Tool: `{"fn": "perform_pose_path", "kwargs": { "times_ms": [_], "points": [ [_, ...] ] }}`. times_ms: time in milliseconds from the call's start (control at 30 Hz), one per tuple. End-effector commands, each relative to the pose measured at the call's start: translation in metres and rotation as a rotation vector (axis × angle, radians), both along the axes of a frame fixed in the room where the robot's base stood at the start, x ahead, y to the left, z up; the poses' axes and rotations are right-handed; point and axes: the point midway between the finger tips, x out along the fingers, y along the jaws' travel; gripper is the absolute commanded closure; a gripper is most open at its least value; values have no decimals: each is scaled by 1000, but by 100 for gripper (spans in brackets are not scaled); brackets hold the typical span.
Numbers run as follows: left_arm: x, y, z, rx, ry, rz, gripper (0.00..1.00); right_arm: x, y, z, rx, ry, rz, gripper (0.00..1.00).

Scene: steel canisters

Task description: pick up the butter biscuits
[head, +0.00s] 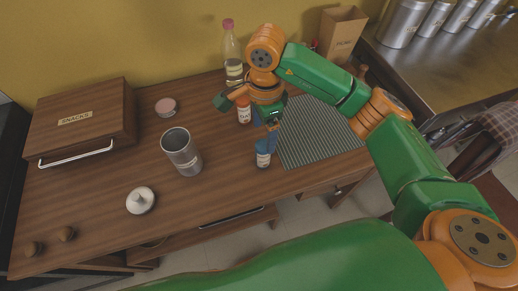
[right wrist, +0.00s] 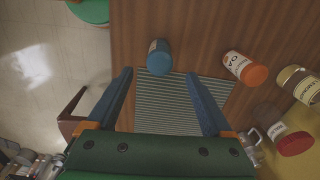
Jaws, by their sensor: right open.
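No label that I can read says butter biscuits. A small blue-lidded jar (head: 263,161) with a pale label stands near the table's front edge, left of the ribbed mat; its label is too small to read. The jar also shows in the right wrist view (right wrist: 159,57). My left gripper is not in view.
An orange-lidded jar (head: 244,114) and a pink-capped bottle (head: 233,72) stand behind the gripper. An open steel canister (head: 181,152), a white lid (head: 140,201), a pink-topped tin (head: 166,106) and a SNACKS box (head: 80,125) are left. The ribbed mat (head: 320,140) is bare.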

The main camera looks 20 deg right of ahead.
Motion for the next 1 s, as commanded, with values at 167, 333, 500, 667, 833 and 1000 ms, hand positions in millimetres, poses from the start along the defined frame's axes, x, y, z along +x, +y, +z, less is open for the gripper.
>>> {"fn": "perform_pose_path", "kwargs": {
  "times_ms": [167,333,500,667,833,1000],
  "points": [
    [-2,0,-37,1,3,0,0,0,0,-37,1,0,0,15],
    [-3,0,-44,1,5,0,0,0,0,-49,1,1,-1,15],
    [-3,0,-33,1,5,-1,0,-1,1,-72,2,5,-1,15],
    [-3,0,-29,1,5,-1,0,0,1,-104,2,5,0,15],
    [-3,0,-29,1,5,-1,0,1,1,-114,1,0,1,15],
    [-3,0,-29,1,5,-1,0,1,1,-114,1,0,1,29]
  ]
}}
